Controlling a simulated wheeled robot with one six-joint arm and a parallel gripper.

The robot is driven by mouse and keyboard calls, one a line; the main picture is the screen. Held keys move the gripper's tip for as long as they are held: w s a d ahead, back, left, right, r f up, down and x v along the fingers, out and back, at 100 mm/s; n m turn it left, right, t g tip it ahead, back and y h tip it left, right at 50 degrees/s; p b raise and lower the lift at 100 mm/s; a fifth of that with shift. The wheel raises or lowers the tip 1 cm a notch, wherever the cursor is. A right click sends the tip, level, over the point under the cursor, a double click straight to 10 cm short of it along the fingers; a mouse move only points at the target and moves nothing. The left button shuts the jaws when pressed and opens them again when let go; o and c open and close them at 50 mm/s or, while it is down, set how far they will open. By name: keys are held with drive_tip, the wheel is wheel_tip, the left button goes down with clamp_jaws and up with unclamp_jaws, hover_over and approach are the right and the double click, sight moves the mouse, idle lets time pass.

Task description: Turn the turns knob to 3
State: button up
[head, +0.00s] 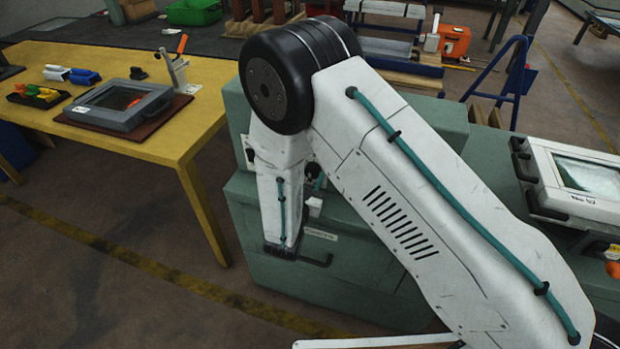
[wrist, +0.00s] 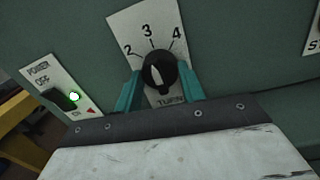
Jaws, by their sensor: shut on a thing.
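The black turns knob (wrist: 158,70) sits on a white dial plate (wrist: 140,30) on the green machine panel in the wrist view. The plate shows 2, 3 and 4, with short tick lines. A light mark runs along the knob's face, roughly up and down; I cannot tell exactly which number it points at. My gripper (wrist: 159,84) has a teal finger on each side of the knob and is shut on it. The label below is partly hidden.
Another plate (wrist: 314,38) is at the right edge. In the head view, a yellow table (head: 180,140) stands left of the green machine (head: 245,205), with dark floor between.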

idle(0.4)
drive_tip(key=o, duration=1)
drive_tip(key=v, duration=0.8)
